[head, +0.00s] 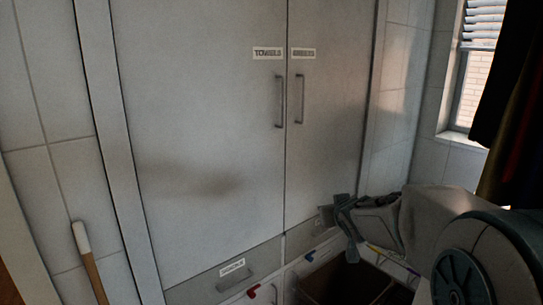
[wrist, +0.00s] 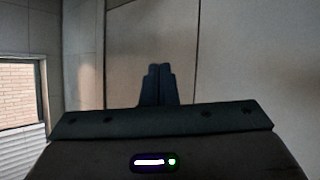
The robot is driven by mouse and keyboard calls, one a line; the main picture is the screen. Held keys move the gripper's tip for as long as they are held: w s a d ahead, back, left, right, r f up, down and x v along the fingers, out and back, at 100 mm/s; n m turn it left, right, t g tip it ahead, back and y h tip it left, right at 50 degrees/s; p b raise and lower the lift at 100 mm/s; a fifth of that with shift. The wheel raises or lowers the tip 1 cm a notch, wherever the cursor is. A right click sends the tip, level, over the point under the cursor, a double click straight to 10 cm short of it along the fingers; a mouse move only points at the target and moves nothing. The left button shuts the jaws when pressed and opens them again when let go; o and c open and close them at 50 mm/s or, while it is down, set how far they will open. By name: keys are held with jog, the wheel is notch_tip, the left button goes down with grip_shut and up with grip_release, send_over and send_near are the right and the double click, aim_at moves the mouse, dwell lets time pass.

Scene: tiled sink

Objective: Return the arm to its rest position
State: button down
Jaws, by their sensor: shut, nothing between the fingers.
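My gripper (head: 346,207) shows at the lower right of the head view, at the end of my arm, in front of the lower part of a tall grey cupboard (head: 205,130). In the wrist view my gripper (wrist: 158,70) points toward pale panels, its two dark fingers together with nothing between them. My arm reaches in from the right edge of the head view, and its large round joint fills the lower right corner.
The cupboard has two labelled doors with upright handles, both shut. A labelled drawer (head: 234,276) is below. An open bin (head: 345,283) stands beneath my gripper. A wooden stick with a white tip (head: 82,240) leans at left. A window (head: 474,80) and dark hanging cloth (head: 519,120) are at right.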

jog(key=s+f+g, duration=0.2)
jog(key=s+g, duration=0.1)
jog(key=s, duration=0.7)
jog(key=s+a+f+m+g, duration=0.1)
jog(key=s+f+g, duration=0.2)
jog(key=s, duration=0.7)
jog(key=s+a+f+g, duration=0.1)
jog(key=s+f+g, duration=0.2)
jog(key=s, duration=0.8)
jog(key=shift+m, duration=0.4)
jog(key=shift+s+a, duration=0.1)
